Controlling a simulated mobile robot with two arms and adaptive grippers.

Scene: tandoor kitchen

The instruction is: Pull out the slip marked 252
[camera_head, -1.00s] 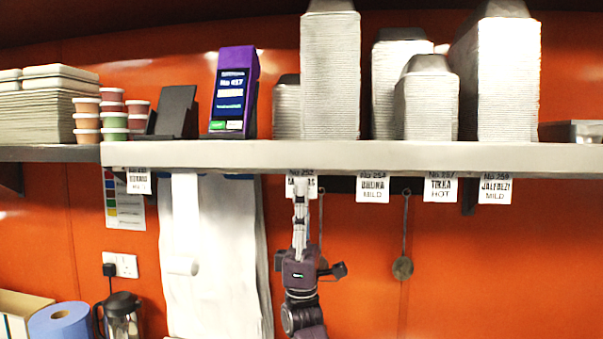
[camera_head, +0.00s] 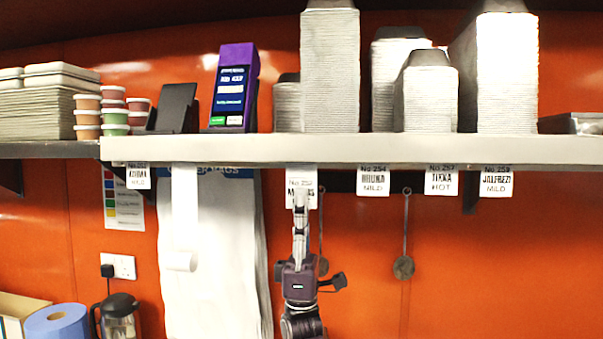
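The slip marked 252 (camera_head: 293,176) is a white paper ticket at the front edge under the steel shelf. Its lower edge hangs a little lower than those of the slips to its right. My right gripper (camera_head: 300,197) comes up from below, its narrow fingers closed on the lower middle of this slip and covering part of its second line. My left gripper is not in view.
Slips 254 (camera_head: 373,181), 257 (camera_head: 441,180) and 259 (camera_head: 496,182) hang to the right, and another slip (camera_head: 138,177) to the left. The steel shelf (camera_head: 400,148) is just above. White bags (camera_head: 222,250) hang left of my arm; a ladle (camera_head: 403,266) hangs right.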

